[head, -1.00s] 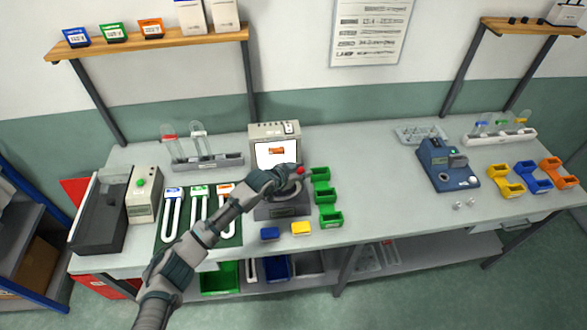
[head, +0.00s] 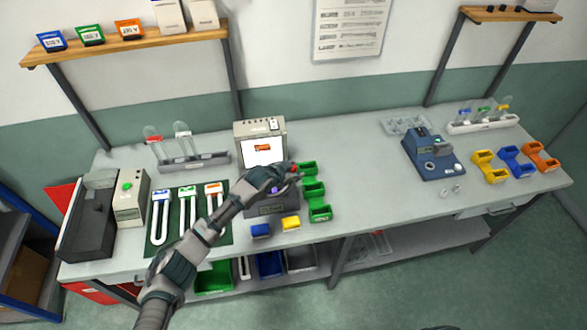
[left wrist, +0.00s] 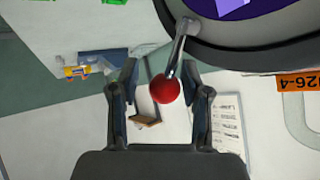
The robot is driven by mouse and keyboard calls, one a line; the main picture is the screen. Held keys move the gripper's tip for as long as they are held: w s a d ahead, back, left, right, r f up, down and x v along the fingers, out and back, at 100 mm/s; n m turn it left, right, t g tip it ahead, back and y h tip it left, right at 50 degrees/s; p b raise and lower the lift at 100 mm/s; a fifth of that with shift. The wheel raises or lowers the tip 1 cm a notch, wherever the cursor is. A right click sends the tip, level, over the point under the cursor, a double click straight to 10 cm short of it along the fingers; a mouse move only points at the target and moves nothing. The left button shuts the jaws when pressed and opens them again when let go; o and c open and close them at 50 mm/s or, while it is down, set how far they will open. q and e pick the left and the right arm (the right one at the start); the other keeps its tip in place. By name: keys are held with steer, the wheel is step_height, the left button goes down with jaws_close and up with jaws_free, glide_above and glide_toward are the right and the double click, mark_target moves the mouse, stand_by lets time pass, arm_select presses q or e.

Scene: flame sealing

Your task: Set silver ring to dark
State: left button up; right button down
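The device with the round dial stands mid-bench under a lit screen (head: 263,150). In the left wrist view its grey ring (left wrist: 245,42) curves across the top around a purple centre. A silver lever with a red ball (left wrist: 165,88) sticks out from the ring. The red ball also shows in the head view (head: 293,168). My left gripper (left wrist: 165,95) is open, with its fingers on either side of the ball and gaps visible between. In the head view my left gripper (head: 280,177) covers much of the dial. My right gripper is not in view.
Green bins (head: 314,189) stand close right of the device. A green mat (head: 183,240) with tubes lies left. A blue machine (head: 432,158) stands right; the bench between is largely clear.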

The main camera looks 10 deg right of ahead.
arm_select(q)
steer(key=shift+r, duration=0.2)
steer(key=shift+s+a+r, duration=0.1)
steer(key=shift+a+r, duration=0.1)
steer(key=v, duration=1.1)
steer(key=shift+s, duration=0.2)
steer(key=shift+d, duration=0.1)
